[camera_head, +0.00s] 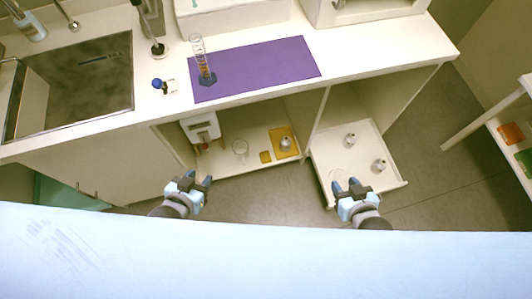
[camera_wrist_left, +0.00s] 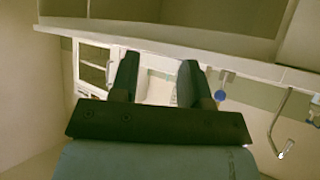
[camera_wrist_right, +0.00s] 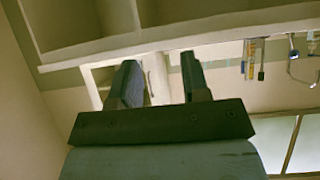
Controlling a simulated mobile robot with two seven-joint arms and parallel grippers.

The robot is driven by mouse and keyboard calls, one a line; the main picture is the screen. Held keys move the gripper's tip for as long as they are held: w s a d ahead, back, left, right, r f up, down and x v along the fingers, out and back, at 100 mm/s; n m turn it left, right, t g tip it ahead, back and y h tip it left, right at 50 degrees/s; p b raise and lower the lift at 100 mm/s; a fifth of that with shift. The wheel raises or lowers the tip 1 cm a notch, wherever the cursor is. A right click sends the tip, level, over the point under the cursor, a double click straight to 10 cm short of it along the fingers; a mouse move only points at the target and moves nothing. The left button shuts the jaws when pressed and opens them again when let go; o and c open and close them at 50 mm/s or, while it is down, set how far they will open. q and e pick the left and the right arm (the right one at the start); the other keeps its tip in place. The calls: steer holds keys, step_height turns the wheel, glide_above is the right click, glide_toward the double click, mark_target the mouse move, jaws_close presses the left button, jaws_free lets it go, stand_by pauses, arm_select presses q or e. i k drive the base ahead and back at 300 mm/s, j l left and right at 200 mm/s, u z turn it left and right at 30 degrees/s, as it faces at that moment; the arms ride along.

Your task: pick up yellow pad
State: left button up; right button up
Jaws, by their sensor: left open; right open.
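A yellow pad (camera_head: 275,135) lies in the open lower cabinet in the head view, with a small silver-grey bottle (camera_head: 285,143) standing on it. A smaller yellow piece (camera_head: 265,157) lies just to its left. My left gripper (camera_head: 199,180) is open and empty, in front of the cabinet and lower left of the pad. My right gripper (camera_head: 345,185) is open and empty, lower right of the pad, by the front of the pulled-out tray. In the wrist views both the left fingers (camera_wrist_left: 157,80) and the right fingers (camera_wrist_right: 160,85) are apart with nothing between them.
A white device (camera_head: 200,127) and a glass dish (camera_head: 240,147) share the cabinet. A pulled-out white tray (camera_head: 330,155) holds two bottles. The counter above carries a purple mat (camera_head: 270,62) and a glass cylinder (camera_head: 201,60). Orange (camera_head: 511,133) and green pads lie on the right shelf.

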mark_target(265, 157)
steer(key=k+u, duration=0.1)
steer(key=k, duration=0.2)
steer(key=k+j, duration=0.55)
